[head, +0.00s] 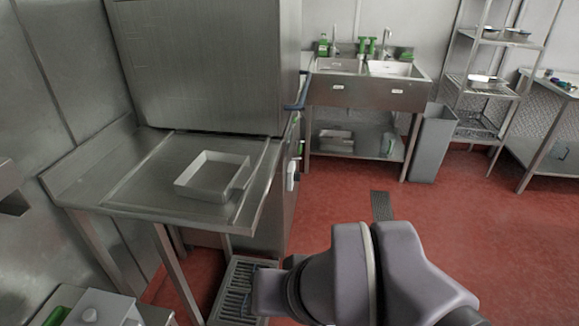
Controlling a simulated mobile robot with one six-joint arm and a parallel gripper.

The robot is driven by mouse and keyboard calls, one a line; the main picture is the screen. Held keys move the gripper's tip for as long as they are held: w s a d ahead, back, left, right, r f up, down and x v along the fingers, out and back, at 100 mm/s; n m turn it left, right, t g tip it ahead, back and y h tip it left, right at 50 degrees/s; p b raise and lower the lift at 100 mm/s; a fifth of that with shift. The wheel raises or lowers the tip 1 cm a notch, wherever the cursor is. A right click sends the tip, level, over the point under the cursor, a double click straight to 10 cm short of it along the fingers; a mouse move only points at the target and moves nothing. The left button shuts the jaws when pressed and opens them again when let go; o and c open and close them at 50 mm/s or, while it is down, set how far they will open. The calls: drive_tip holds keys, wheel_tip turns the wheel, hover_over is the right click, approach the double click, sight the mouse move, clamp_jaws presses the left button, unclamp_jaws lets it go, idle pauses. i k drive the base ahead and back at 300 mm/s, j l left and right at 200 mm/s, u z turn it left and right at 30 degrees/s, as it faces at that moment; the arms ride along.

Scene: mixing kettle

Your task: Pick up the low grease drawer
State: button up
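A shallow, open rectangular pan (213,175) with pale low walls sits on the steel side table at the left; it looks empty. It may be the grease drawer, but I cannot tell for certain. My arm crosses the bottom middle of the head view, to the right of the table and apart from the pan. My gripper's fingers do not show, so I cannot see whether they hold anything.
The steel side table (130,192) adjoins a large steel cabinet (205,65). A dark slotted rack (238,290) lies low beside my arm. A sink unit (365,92), grey bin (432,145) and wire shelf (485,83) stand behind. Red floor (450,220) is mostly clear at right.

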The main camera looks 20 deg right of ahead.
sight(212, 176)
drive_tip(key=u, duration=1.4)
drive_tip(key=z, duration=1.4)
drive_tip(key=i+l, duration=0.1)
drive_tip(key=i, duration=0.3)
drive_tip(key=i+l, duration=0.15)
drive_tip(key=i, duration=0.25)
drive_tip(key=i+l+u, duration=0.1)
drive_tip(key=i, duration=0.25)
